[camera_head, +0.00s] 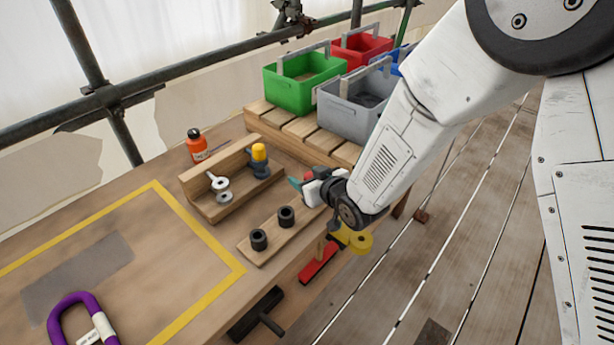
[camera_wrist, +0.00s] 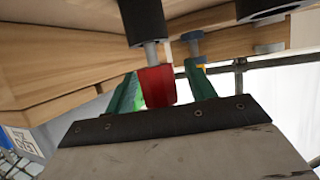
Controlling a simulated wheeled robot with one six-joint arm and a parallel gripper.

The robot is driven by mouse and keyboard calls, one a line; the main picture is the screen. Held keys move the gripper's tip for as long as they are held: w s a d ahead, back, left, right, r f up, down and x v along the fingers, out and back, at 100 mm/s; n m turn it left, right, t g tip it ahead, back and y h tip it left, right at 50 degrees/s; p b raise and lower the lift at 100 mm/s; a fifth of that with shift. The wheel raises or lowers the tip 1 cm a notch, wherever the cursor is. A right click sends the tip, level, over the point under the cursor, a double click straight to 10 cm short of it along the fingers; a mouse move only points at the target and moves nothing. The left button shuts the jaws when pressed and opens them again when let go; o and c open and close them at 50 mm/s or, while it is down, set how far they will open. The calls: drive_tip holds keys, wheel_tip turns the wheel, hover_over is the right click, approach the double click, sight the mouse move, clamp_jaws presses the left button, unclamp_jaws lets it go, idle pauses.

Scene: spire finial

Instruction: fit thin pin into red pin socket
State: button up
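My gripper (camera_head: 297,184) is low over the right end of a small wooden board, its teal fingertips pointing left. In the wrist view my gripper's green fingers (camera_wrist: 163,82) are spread apart. A red cylindrical piece (camera_wrist: 155,86) shows between them, with a visible gap on its right side; whether it touches the left finger I cannot tell. A grey shaft (camera_wrist: 152,53) meets the red piece, with a black cylinder (camera_wrist: 142,20) at its other end. A red spot (camera_head: 308,173) also shows beside my gripper in the head view. I cannot tell which part is the thin pin.
Two black cylinders (camera_head: 258,240) (camera_head: 286,217) stand on the wooden board (camera_head: 262,255). A wooden rack (camera_head: 228,207) behind holds silver parts (camera_head: 218,183) and a yellow-topped piece (camera_head: 259,153). Green (camera_head: 290,94) and grey (camera_head: 352,121) bins stand behind. The taped table area (camera_head: 160,255) is mostly clear.

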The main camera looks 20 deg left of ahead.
drive_tip(key=v, duration=0.7)
drive_tip(key=shift+s+d+r, duration=0.2)
drive_tip(key=shift+d, duration=0.05)
drive_tip(key=shift+f, duration=0.15)
drive_tip(key=s+d+f+g+h, duration=0.2)
drive_tip(key=d+f+h, duration=0.2)
drive_tip(key=f, duration=0.2)
drive_tip(key=s+d+r+m+g+h, duration=0.1)
drive_tip(key=d+r+h, duration=0.1)
drive_tip(key=d, duration=0.4)
drive_tip(key=s+d+r+m+g+h, duration=0.1)
drive_tip(key=s+d+r+g+h, duration=0.15)
drive_tip(key=d, duration=0.35)
drive_tip(key=s+d+r+m+h, duration=0.1)
drive_tip(key=s+d+r+m, duration=0.3)
drive_tip(key=s+d+r, duration=0.4)
drive_tip(key=s+d+r+m+g+h, duration=0.1)
drive_tip(key=s+d+r+m, duration=0.3)
drive_tip(key=s+d+r, duration=0.5)
drive_tip(key=d+r, duration=0.4)
drive_tip(key=d, duration=0.3)
drive_tip(key=shift+r, duration=0.3)
